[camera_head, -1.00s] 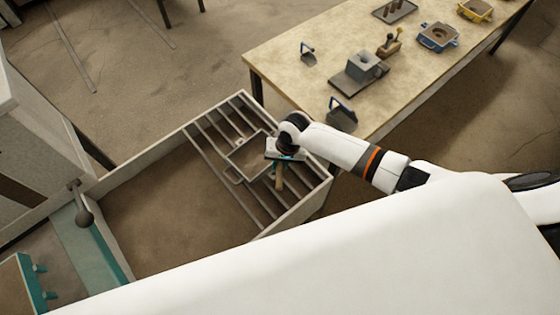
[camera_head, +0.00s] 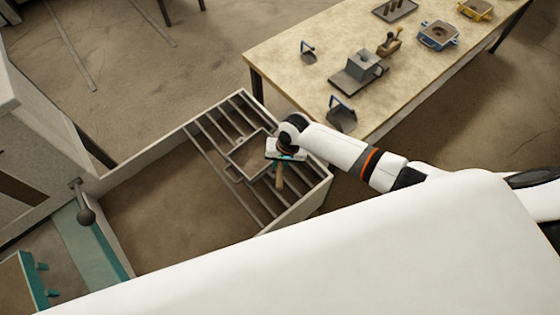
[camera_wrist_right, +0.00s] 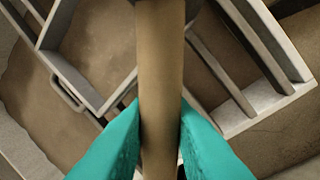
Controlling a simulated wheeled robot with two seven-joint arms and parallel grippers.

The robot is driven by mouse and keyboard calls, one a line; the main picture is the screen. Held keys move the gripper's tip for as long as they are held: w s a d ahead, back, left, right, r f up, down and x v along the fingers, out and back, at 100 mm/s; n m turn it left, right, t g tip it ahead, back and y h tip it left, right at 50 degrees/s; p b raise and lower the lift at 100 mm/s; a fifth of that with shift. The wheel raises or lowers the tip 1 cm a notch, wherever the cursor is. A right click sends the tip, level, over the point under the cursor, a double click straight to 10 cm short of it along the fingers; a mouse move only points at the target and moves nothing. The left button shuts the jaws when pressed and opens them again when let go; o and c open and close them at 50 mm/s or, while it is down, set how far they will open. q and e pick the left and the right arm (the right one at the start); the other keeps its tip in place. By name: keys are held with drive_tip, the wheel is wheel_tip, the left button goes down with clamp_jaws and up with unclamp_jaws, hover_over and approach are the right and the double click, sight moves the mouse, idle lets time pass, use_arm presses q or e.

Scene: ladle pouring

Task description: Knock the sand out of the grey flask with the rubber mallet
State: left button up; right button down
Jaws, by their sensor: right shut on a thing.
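My right gripper (camera_head: 281,158) is shut on the wooden handle of the mallet (camera_head: 280,178) above the barred end of the sand bin. In the right wrist view the teal fingers (camera_wrist_right: 160,145) close on the brown handle (camera_wrist_right: 160,70) from both sides; the mallet's head is not clear in either view. The grey flask (camera_head: 238,178) is an open frame holding sand, resting on the bars just left of the gripper; its frame and side handle also show in the right wrist view (camera_wrist_right: 62,68). My left gripper is not in view.
The bin's bars (camera_head: 215,155) surround the flask, with loose sand (camera_head: 160,200) to the left. A workbench (camera_head: 290,45) at the upper right carries a grey block, blue-handled tools, and blue and yellow boxes. A teal-edged machine (camera_head: 90,245) stands at lower left.

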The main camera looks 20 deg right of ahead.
wheel_tip(320, 180, down, 2)
drive_tip(key=shift+b, duration=0.5)
wheel_tip(320, 180, up, 2)
drive_tip(key=shift+p, duration=1.15)
drive_tip(key=shift+r, duration=0.6)
drive_tip(key=shift+r, duration=2.45)
